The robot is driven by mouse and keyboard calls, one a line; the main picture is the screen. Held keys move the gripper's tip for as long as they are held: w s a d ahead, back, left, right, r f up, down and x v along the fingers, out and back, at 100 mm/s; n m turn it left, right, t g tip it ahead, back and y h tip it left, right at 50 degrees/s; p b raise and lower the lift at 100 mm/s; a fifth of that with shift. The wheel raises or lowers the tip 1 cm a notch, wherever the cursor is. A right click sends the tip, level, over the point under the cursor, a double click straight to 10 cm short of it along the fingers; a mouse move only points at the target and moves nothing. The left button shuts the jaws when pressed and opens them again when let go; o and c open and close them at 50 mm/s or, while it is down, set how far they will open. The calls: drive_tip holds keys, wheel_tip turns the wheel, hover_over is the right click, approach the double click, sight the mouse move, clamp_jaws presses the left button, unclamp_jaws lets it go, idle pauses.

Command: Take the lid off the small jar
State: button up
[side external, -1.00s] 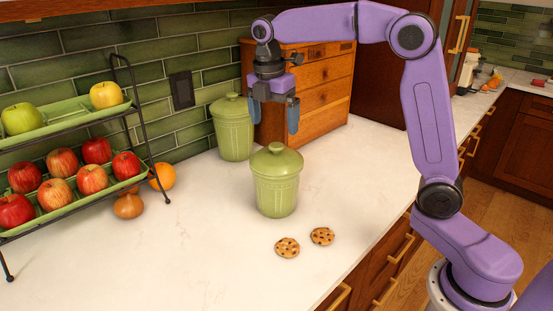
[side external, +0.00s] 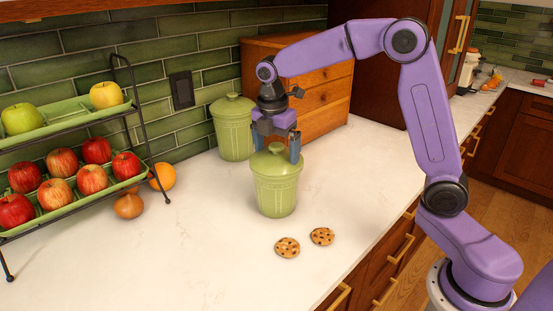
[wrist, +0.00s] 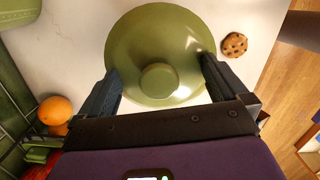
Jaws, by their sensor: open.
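The near green jar (side external: 276,195) stands upright on the white counter with its lid (side external: 276,163) on. The lid shows from above in the wrist view (wrist: 128,45), with its round knob (wrist: 159,80) in the middle. My gripper (side external: 277,158) is open, pointing down over the lid. In the wrist view its two dark fingers (wrist: 160,85) are on either side of the knob, wide apart from it. I cannot tell whether the fingertips touch the lid. A second green lidded jar (side external: 234,133) stands behind, near the wall.
Two cookies (side external: 288,247) (side external: 322,236) lie in front of the near jar. A wooden drawer box (side external: 318,92) is behind. The front-left counter is clear.

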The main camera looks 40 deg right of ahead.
drive_tip(key=c, duration=1.1)
drive_tip(key=shift+o, duration=0.2)
